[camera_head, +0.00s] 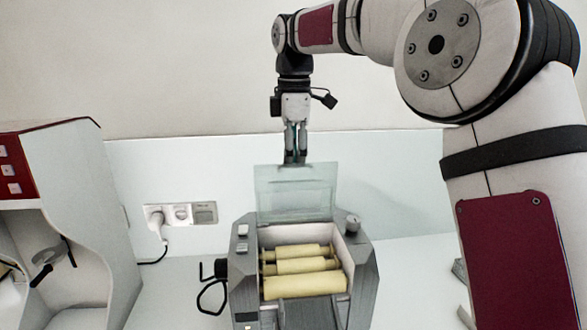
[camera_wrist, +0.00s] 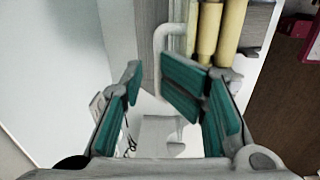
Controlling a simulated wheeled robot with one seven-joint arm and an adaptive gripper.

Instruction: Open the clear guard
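The clear guard (camera_head: 295,192) stands raised, nearly upright, at the back of the grey mill (camera_head: 362,270) in the head view. The cream rollers (camera_head: 305,287) lie uncovered in front of it. My gripper (camera_head: 295,160) points down just above the guard's top edge; I cannot tell whether it touches. In the wrist view my gripper (camera_wrist: 150,75) has its green finger pads apart, with nothing clearly held between them. A pale bent bar (camera_wrist: 160,55) shows near the fingertips there, and the rollers (camera_wrist: 208,30) appear at the top. The clear sheet is hard to make out in that view.
A white cabinet with a red panel (camera_head: 15,165) stands at the left. A wall socket with a plug (camera_head: 158,218) is behind, its cable on the table. A round knob (camera_head: 352,224) sits at the mill's right. The table right of the mill (camera_head: 410,265) is mostly clear.

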